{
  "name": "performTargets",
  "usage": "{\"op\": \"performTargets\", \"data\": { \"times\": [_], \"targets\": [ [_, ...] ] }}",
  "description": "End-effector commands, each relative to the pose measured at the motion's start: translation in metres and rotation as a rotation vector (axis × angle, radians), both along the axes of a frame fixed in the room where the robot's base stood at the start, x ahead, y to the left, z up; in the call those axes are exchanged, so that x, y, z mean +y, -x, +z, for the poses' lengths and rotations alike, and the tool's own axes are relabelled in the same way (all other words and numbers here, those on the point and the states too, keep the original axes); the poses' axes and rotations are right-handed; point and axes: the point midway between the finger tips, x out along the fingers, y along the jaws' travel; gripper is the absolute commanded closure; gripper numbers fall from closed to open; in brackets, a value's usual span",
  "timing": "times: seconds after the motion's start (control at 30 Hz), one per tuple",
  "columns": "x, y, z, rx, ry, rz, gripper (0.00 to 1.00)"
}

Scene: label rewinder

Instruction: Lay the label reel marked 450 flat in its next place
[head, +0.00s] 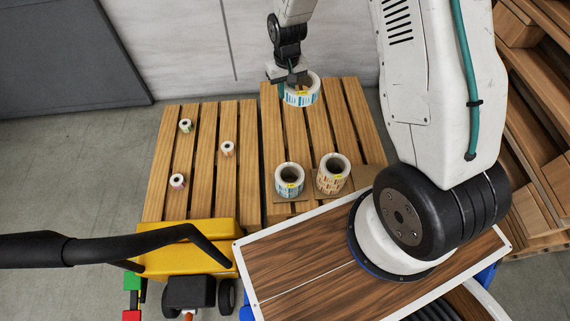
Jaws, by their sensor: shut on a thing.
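My gripper (288,80), at the far end of the right-hand pallet, is shut on the wall of a large white label reel (302,98). The reel has blue-striped labels and a small yellow tag, whose print is too small to read. Its open core faces up. I cannot tell whether it hangs above the slats or touches them. Two more large reels stand core-up on brown cardboard (365,173) at the near end of the right-hand pallet (336,125): one with blue labels (289,181) and one with orange labels (332,175). Both have yellow tags.
The left-hand pallet (208,150) holds three small reels, one of them near its middle (228,149). A yellow pallet truck (185,240) with a black handle stands at the near left. Stacked wooden pallets (535,130) stand at the right. The right-hand pallet's middle slats are bare.

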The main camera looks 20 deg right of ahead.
Motion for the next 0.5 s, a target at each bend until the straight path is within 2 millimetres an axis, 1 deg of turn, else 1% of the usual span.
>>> {"op": "performTargets", "data": {
  "times": [0.03,0.07,0.1,0.17,0.2,0.27,0.3,0.37,0.4,0.47,0.5],
  "targets": [
    [0.004,0.010,-0.021,0.012,0.000,0.003,1.00],
    [0.007,0.016,-0.034,0.015,0.000,0.003,1.00],
    [0.011,0.024,-0.053,0.015,0.001,0.003,1.00],
    [0.017,0.042,-0.086,0.019,0.001,0.004,1.00],
    [0.021,0.056,-0.108,0.020,0.002,0.005,1.00],
    [0.026,0.079,-0.140,0.020,0.002,0.004,1.00],
    [0.030,0.096,-0.160,0.020,0.002,0.004,1.00],
    [0.033,0.123,-0.187,0.021,0.003,0.005,1.00],
    [0.036,0.140,-0.203,0.020,0.003,0.005,1.00],
    [0.038,0.166,-0.224,0.020,0.004,0.006,1.00],
    [0.039,0.183,-0.235,0.019,0.004,0.006,1.00]
  ]
}}
